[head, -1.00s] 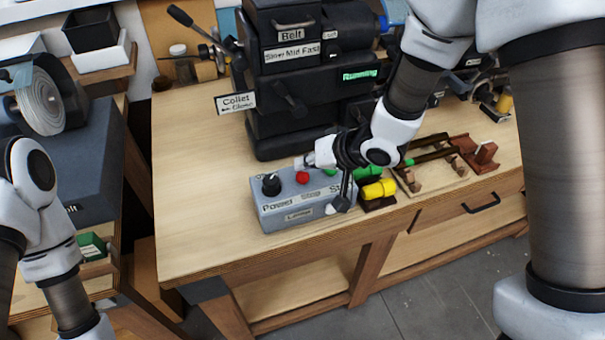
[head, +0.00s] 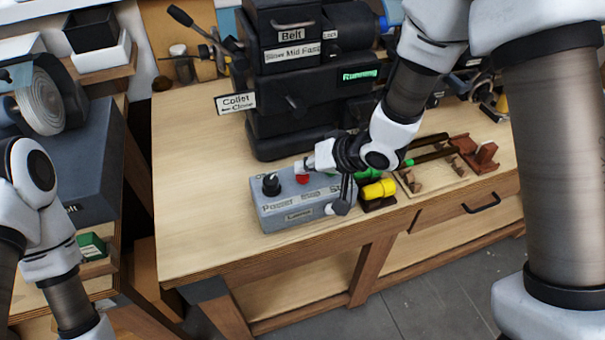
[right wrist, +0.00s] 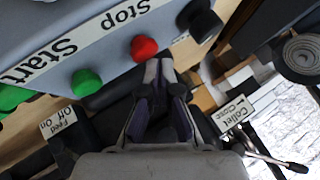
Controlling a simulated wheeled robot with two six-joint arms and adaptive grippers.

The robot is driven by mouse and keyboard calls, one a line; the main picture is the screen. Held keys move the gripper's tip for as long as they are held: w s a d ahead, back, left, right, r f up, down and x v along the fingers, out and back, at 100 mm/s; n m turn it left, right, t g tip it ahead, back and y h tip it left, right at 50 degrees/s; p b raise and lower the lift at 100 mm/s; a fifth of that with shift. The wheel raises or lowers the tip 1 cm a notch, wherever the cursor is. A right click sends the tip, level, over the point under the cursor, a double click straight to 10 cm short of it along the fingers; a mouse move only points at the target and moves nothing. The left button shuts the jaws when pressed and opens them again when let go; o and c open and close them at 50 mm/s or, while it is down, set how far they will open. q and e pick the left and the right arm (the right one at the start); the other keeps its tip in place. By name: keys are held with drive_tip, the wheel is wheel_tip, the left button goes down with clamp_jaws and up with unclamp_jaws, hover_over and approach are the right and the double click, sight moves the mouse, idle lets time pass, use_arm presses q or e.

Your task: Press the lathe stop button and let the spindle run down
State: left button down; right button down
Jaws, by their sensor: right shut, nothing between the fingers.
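The grey control box (head: 290,212) sits at the front of the bench, with a black knob (head: 271,186) and a red stop button (head: 303,179). The lathe (head: 300,85) shows a lit green "Running" sign (head: 359,76). My left gripper is out of view.
A yellow piece (head: 378,189) lies right of the box, near wooden holders (head: 485,155). A "Collet Close" sign (head: 236,103) is on the lathe's left. The bench (head: 200,180) is clear left of the box.

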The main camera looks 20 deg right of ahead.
sight(306, 177)
drive_tip(key=shift+f, duration=0.6)
idle(0.7)
drive_tip(key=shift+r, duration=0.15)
drive_tip(key=shift+r+p, duration=0.9)
drive_tip(key=shift+p, duration=0.1)
wheel_tip(306, 177, up, 5)
drive_tip(key=p, duration=0.5)
drive_tip(key=shift+p, duration=0.35)
drive_tip(key=shift+f, duration=0.1)
